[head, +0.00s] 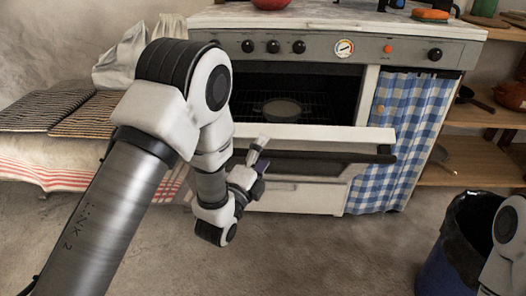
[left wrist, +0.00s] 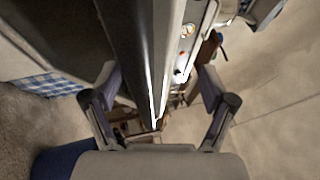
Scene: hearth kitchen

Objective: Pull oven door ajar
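The oven door (head: 310,133) is partly open and tilts forward, so the dark oven inside shows above its top edge. The dark handle bar (head: 345,157) runs along the door's front. My left gripper (head: 262,154) is at the left part of the handle. In the left wrist view, my left gripper (left wrist: 158,74) has its fingers wide apart, with a long dark bar (left wrist: 128,40) and pale edge running between them. I cannot tell whether either finger touches it. My right gripper is out of view.
A round pan (head: 282,108) sits on the rack inside the oven. A blue checked curtain (head: 400,130) hangs to the right. A dark blue bin (head: 458,245) stands at the lower right near my right arm. A bench with striped mats (head: 50,112) is at left. The floor in front is clear.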

